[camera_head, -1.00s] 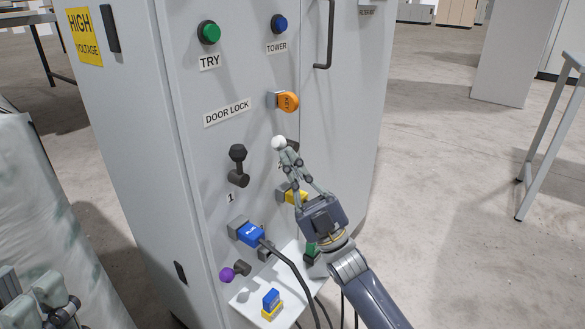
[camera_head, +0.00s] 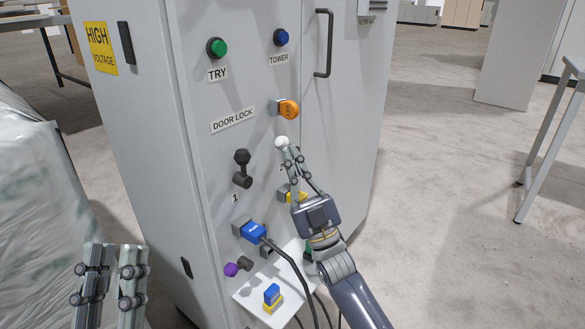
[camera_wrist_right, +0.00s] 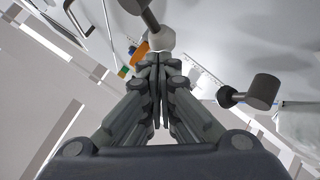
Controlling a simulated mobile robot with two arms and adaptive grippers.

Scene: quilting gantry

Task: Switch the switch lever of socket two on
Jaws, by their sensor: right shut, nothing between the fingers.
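The lever of socket two ends in a white knob (camera_head: 281,142) on the grey cabinet front, and its shaft is mostly hidden by my right gripper. My right gripper (camera_head: 288,152) is shut and empty, with its fingertips right below the knob. In the right wrist view the white knob (camera_wrist_right: 161,40) on its dark shaft is just beyond the shut fingertips (camera_wrist_right: 158,62); I cannot tell if they touch. The yellow plug (camera_head: 296,197) of socket two is partly hidden behind my right gripper. My left gripper (camera_head: 112,250) is open and empty at the lower left, away from the cabinet.
The black lever (camera_head: 242,158) of socket one is left of the white knob, above the blue plug (camera_head: 253,231) with its cable. The orange key (camera_head: 288,109) is above. A purple knob (camera_head: 231,269) and a small shelf (camera_head: 252,293) are below. Open floor is on the right.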

